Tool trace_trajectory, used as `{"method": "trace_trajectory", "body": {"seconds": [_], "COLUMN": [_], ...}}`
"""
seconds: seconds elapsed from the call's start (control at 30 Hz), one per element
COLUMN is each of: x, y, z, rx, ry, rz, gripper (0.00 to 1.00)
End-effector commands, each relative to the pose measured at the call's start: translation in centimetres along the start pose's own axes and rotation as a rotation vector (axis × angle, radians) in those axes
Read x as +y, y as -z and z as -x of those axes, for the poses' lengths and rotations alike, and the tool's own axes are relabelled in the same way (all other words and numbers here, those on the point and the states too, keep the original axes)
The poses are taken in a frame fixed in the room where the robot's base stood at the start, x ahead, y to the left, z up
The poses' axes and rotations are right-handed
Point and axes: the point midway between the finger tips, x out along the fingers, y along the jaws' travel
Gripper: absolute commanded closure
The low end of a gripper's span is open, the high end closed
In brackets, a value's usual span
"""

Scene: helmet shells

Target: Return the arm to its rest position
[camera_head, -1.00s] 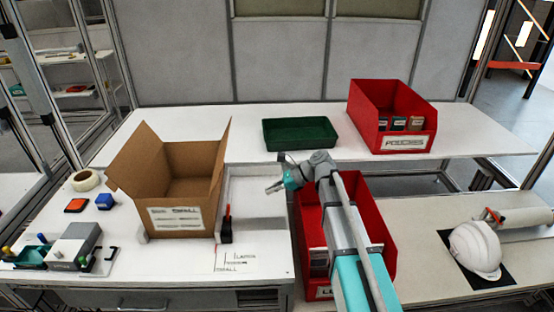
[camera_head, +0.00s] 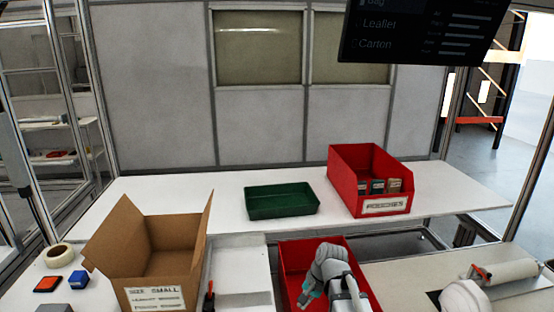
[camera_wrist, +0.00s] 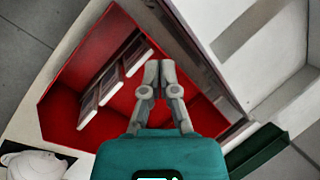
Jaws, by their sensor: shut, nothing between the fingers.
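My gripper (camera_wrist: 152,75) shows in the wrist view with its two grey fingers together and nothing between them. It points over the lower red bin (camera_wrist: 70,112), which holds several leaflet-like stacks (camera_wrist: 112,84) to the left of the fingers. In the head view my arm bends low in front of that red bin (camera_head: 290,262) and hides part of its inside.
An open cardboard box (camera_head: 190,261) stands left of the red bin. A green tray (camera_head: 283,212) and a red pouch bin (camera_head: 345,185) sit on the back shelf. A white helmet shell (camera_head: 464,297) lies at the right. A dark screen (camera_head: 425,35) hangs above.

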Motion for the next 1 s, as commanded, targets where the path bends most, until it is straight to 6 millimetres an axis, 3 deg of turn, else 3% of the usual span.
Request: {"method": "trace_trajectory", "body": {"seconds": [0.2, 0.4, 0.6, 1.0], "x": [6.2, 9.7, 10.8, 10.8], "y": [-1.2, -1.6, -1.6, -1.6], "z": [1.8, 3.0, 3.5, 3.4], "rx": [0.088, 0.111, 0.114, 0.113], "ry": [-0.181, -0.311, -0.358, -0.358], "rz": [0.277, 0.456, 0.517, 0.518], "gripper": [1.0, 1.0, 1.0, 1.0]}}
